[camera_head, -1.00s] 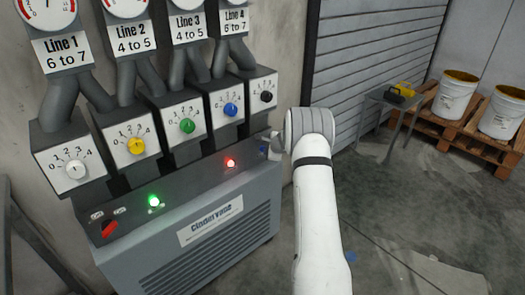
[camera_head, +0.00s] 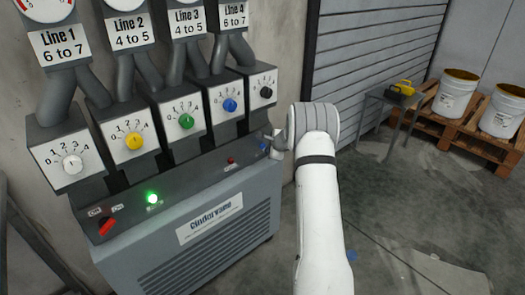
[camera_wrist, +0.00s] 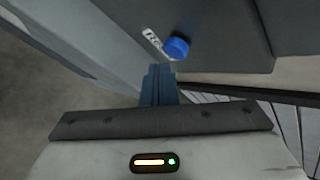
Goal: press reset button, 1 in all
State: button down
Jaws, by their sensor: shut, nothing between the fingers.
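The blue reset button (camera_head: 264,147) sits at the right end of the dark sloping panel of the grey machine. In the wrist view the round blue button (camera_wrist: 177,47) shows just beyond the fingertips, with a white label (camera_wrist: 154,42) beside it, only partly readable. My gripper (camera_wrist: 160,69) is shut and empty, its fingers pointing toward the button; a small gap seems to lie between them. In the head view my wrist hides most of the gripper. The lamp (camera_head: 231,161) left of the button is dark red and unlit. The green lamp (camera_head: 152,198) is lit.
A red switch (camera_head: 107,226) is at the panel's left end. Several dial boxes with coloured knobs, such as the yellow knob (camera_head: 134,141), stand above the panel. A small table (camera_head: 391,98) and pallet (camera_head: 469,133) with white buckets are at right. The floor between is mostly clear.

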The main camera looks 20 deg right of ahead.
jog(key=shift+s, duration=0.1)
jog(key=s+b, duration=0.1)
jog(key=s+d+b, duration=0.1)
jog(key=s+b, duration=0.2)
jog(key=shift+s+d, duration=0.3)
jog(key=shift+d, duration=0.05)
dwell(0.8)
